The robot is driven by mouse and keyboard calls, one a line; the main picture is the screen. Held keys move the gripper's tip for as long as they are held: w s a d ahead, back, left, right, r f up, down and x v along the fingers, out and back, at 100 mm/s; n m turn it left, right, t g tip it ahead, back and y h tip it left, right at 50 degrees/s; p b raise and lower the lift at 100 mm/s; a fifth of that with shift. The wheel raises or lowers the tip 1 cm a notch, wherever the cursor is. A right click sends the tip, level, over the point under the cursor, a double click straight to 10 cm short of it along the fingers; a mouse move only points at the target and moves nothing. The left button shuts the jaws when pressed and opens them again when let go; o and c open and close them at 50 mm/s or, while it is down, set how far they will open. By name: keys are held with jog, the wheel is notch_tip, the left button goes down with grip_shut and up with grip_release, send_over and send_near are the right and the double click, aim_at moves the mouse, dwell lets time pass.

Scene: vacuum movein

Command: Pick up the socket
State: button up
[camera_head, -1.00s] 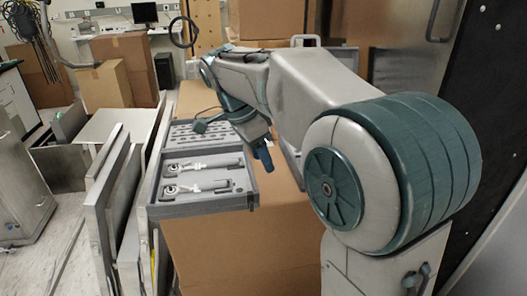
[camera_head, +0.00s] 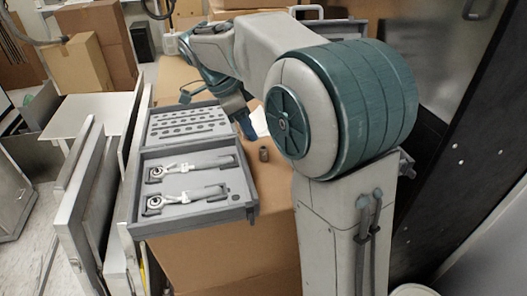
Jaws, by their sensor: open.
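The socket (camera_head: 264,154) is a small dark grey cylinder standing upright on the brown cardboard box top (camera_head: 275,180), just right of the grey tool case. My gripper (camera_head: 246,127) hangs at the end of my arm, pointing down, above and slightly left of the socket in the picture. It is open and holds nothing that I can see. One blue finger shows clearly; the other is mostly hidden. The gripper appears apart from the socket, but its exact height above the box is hard to judge.
The open grey tool case (camera_head: 190,219) holds two white-and-grey ratchet-like tools and a panel of holes. A white paper-like item (camera_head: 259,120) lies behind the socket. Grey panels (camera_head: 82,205) lean at the left.

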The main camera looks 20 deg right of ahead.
aim_at(262, 148)
jog(key=x, duration=0.8)
jog(key=shift+d, duration=0.15)
grip_shut()
